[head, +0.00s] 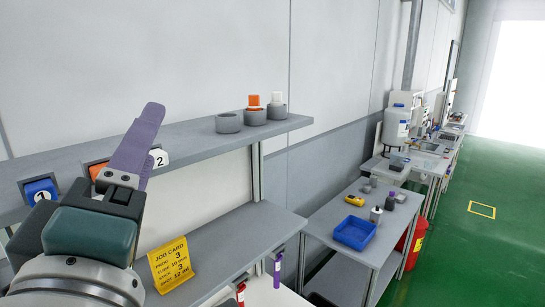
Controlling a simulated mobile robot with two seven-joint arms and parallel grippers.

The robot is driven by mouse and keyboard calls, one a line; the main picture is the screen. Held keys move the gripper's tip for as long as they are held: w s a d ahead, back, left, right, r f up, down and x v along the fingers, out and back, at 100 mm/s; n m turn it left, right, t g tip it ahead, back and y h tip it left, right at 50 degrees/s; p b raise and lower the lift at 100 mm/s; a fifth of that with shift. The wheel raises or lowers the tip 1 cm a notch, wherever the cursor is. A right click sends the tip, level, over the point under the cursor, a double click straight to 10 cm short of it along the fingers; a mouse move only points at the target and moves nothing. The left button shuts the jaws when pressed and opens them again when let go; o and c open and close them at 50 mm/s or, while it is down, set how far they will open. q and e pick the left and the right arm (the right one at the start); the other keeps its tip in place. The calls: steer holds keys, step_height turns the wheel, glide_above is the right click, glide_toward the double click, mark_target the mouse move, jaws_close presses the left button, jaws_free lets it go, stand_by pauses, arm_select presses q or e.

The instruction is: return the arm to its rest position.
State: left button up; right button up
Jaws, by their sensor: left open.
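My left gripper (140,138) is in the left part of the head view, with its arm coming in from the lower left. Its long purple fingers point up and to the right, in front of the upper grey shelf (195,143). It is open, with nothing seen between the fingers, which overlap from this angle. It covers part of the shelf front and an orange bin (97,170). My right gripper is not in view.
A blue bin marked 1 (40,190) is left of the gripper. Grey holders (228,123) stand on the upper shelf, one with an orange-capped item. A yellow job card (172,265) stands below. A side table (325,215) bears a blue tray (354,233). Green floor at right is open.

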arm_select(q)
steer(key=s+d+f+m+g+h, duration=0.65)
steer(key=f+m+g+h, duration=0.3)
steer(key=m, duration=0.55)
steer(key=s+a+f+m+g+y, duration=0.2)
steer(key=s+a+f+g+y, duration=0.4)
steer(key=s+a+f+g, duration=0.2)
steer(key=s+a+f, duration=0.2)
steer(key=s+a, duration=0.2)
steer(key=s, duration=0.2)
steer(key=shift+s+a, duration=0.15)
steer(key=shift+a, duration=0.2)
stand_by(1.7)
